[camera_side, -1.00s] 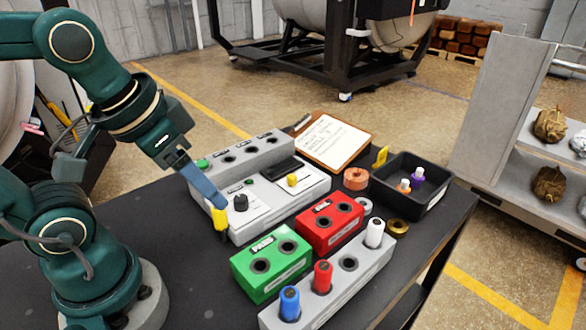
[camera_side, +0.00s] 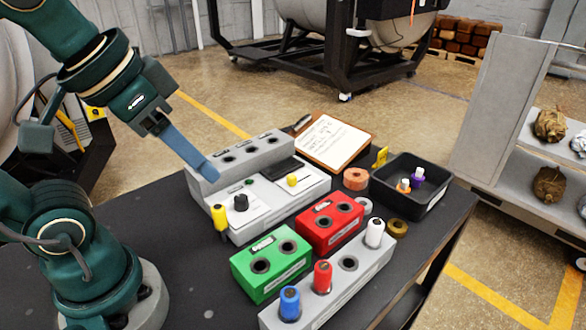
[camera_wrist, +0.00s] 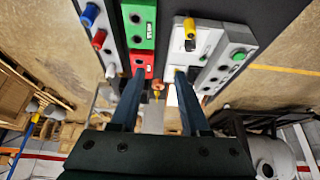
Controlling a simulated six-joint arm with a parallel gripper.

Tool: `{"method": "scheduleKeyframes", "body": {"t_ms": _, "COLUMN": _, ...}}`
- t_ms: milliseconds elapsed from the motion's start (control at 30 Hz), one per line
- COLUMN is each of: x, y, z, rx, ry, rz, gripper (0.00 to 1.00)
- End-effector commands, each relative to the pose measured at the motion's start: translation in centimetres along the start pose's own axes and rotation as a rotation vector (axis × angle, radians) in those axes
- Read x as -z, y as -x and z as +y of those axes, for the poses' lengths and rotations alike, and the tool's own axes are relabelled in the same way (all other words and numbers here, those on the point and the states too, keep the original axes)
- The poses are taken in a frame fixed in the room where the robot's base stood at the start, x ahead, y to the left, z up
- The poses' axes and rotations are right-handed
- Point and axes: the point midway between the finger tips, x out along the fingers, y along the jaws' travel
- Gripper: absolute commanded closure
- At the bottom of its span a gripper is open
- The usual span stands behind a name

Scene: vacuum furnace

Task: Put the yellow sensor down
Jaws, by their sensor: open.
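The yellow sensor (camera_side: 219,217) stands roughly upright at the near left corner of the grey and white test unit (camera_side: 262,205), beside its black knob (camera_side: 241,202). Whether its foot rests on the table or in the unit is hard to tell. In the wrist view the yellow sensor (camera_wrist: 190,27) shows at the top, just beyond the knob. My gripper (camera_side: 208,172) is above the unit, up and left of the sensor and apart from it. In the wrist view my gripper (camera_wrist: 158,73) has its two fingers spread with nothing held between them.
A green block (camera_side: 270,264), a red block (camera_side: 330,222) and a grey rack (camera_side: 349,263) with blue, red and white cylinders stand to the right. A black tray (camera_side: 428,202) and a clipboard (camera_side: 334,142) lie farther back. The table's front left is clear.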

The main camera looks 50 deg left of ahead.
Motion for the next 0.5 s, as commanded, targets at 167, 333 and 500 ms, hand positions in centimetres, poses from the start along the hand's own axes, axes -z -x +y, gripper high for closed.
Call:
{"method": "scheduleKeyframes", "body": {"t_ms": 167, "x": -1.5, "y": -1.4, "z": -1.0, "rx": 0.068, "ry": -0.299, "rz": -0.2, "gripper": 0.54}}
{"method": "scheduleKeyframes", "body": {"t_ms": 333, "x": -2.4, "y": -2.2, "z": -2.6, "rx": 0.151, "ry": -0.638, "rz": -0.414, "gripper": 0.54}}
{"method": "scheduleKeyframes", "body": {"t_ms": 500, "x": -1.8, "y": -2.6, "z": -4.5, "rx": 0.273, "ry": -1.062, "rz": -0.683, "gripper": 0.54}}
